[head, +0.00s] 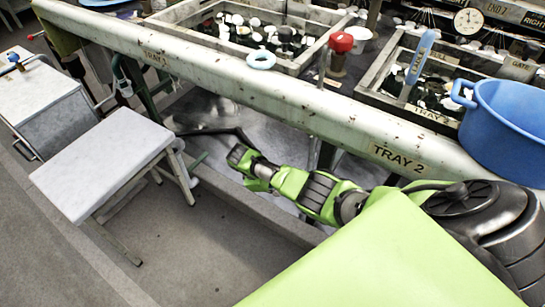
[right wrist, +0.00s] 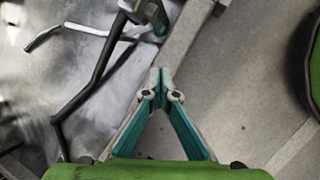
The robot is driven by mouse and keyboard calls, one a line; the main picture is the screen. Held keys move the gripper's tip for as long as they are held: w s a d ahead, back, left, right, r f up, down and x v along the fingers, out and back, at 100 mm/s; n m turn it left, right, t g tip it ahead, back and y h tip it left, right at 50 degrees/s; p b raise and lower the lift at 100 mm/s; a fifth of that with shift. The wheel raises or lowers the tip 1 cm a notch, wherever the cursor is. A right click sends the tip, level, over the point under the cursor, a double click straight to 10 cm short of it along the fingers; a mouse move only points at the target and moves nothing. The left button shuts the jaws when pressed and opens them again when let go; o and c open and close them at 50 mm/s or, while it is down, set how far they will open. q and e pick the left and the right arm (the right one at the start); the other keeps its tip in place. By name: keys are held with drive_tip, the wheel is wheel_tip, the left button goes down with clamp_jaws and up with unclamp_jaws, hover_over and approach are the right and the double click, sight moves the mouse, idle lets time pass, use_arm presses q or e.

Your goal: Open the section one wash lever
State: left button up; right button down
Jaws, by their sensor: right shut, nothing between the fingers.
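No readable label marks a section one wash lever. A dark bent rod (head: 212,131) runs over the wet metal floor under the front rail; it also shows left of my fingers in the right wrist view (right wrist: 101,70). My right gripper (head: 202,158) reaches low beneath the rail, close to the rod. In the right wrist view its teal fingers (right wrist: 157,78) are shut and empty, apart from the rod. A red-knobbed lever (head: 340,43) and a blue-handled lever (head: 420,57) stand above the rail, away from the gripper. My left gripper is out of view.
The long worn rail (head: 250,92) marked TRAY 2 crosses above my right arm. A stool with a pale seat (head: 103,160) stands at left. A blue basin (head: 508,125) sits at right, and a pale blue ring (head: 261,60) lies on the tray edge. Concrete floor (head: 200,255) is clear in front.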

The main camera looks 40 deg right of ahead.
drive_tip(key=shift+p+v, duration=0.5)
drive_tip(key=shift+v, duration=0.75)
